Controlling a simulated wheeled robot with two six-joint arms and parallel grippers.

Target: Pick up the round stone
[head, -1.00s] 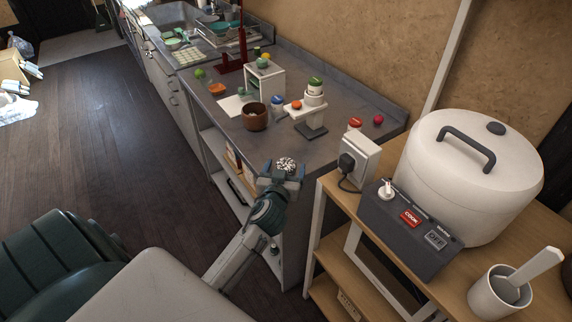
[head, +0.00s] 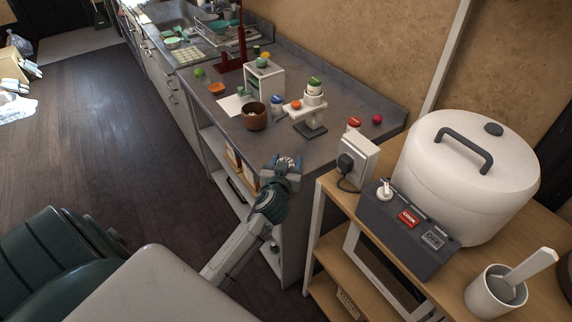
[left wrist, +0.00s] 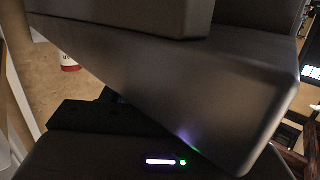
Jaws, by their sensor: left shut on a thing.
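The round stone (head: 288,161) is a small speckled grey-white ball at the near edge of the grey counter. My left gripper (head: 285,163) is shut on it, with a finger on either side, and they hide much of it. I cannot tell whether the stone touches the counter. In the left wrist view, dark parts of my gripper fill most of the picture, and the stone does not show. My right gripper is in neither view.
A brown bowl (head: 255,117) and a small white stand with an orange item (head: 295,105) are farther back on the counter. A white socket box (head: 358,158) and a large lidded cooker (head: 470,180) stand to the right. Open dark floor (head: 100,150) lies to the left.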

